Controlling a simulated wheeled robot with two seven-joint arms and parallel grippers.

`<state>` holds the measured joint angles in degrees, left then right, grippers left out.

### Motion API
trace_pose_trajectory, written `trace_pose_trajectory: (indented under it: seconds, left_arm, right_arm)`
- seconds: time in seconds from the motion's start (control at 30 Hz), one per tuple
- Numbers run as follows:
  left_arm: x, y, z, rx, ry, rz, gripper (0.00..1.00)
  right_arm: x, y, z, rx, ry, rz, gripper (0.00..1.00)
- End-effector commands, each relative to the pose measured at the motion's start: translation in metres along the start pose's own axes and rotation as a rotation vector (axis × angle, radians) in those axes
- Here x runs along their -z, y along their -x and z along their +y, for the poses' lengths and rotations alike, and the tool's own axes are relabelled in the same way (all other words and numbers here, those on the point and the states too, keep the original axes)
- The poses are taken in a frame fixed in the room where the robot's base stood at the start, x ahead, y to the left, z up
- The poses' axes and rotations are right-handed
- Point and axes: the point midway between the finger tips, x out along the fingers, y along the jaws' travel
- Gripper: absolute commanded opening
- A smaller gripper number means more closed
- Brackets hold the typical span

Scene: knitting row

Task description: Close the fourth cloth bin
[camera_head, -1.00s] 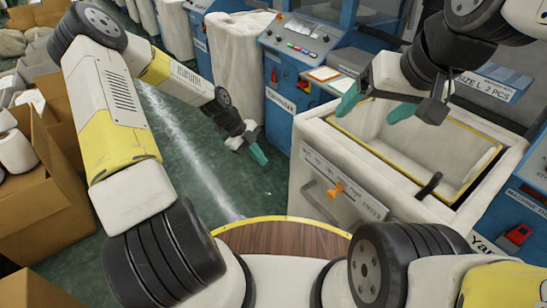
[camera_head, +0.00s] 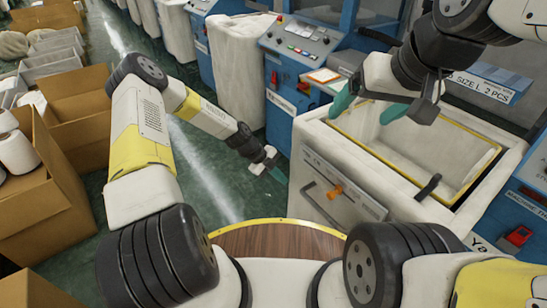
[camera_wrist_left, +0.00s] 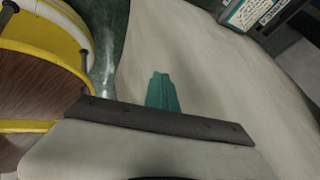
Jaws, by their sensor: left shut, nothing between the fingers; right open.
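A white cloth bin (camera_head: 330,150) with a yellow-edged opening stands at the right, in front of a blue machine. Its top is open and the inside looks empty. My right gripper (camera_head: 366,106) is open above the bin's far left rim. My left gripper (camera_head: 276,172) is shut and empty, low beside the bin's left side. In the left wrist view its teal fingertips (camera_wrist_left: 162,92) are together, in front of pale cloth (camera_wrist_left: 215,60).
Another closed-looking white bin (camera_head: 237,65) stands further back along the blue machines (camera_head: 300,45). Cardboard boxes (camera_head: 45,190) with white cones line the left. My wooden, yellow-rimmed base top is at the bottom. The green floor (camera_head: 215,175) between is clear.

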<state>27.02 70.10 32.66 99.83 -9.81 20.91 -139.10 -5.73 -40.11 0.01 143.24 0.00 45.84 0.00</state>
Motion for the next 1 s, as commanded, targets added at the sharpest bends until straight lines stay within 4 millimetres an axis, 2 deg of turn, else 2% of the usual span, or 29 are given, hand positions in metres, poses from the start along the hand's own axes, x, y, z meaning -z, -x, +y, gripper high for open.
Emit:
trace_pose_trajectory:
  seconds: [0.2,0.73,0.87,1.0]
  left_arm:
    - [0.000,-0.007,-0.013,0.000,0.002,0.000,0.00]
    - [0.000,-0.011,-0.019,-0.001,0.000,0.001,0.00]
    - [0.000,-0.017,-0.031,0.000,-0.001,0.001,0.00]
    - [0.000,-0.028,-0.052,0.001,-0.001,0.000,0.00]
  right_arm:
    - [0.000,0.000,0.000,0.000,0.000,0.000,0.84]
    - [0.000,0.000,0.000,0.000,0.000,0.000,0.84]
    - [0.000,0.000,0.000,0.000,0.000,0.000,0.84]
    - [0.000,0.000,0.000,0.000,0.000,0.000,0.84]
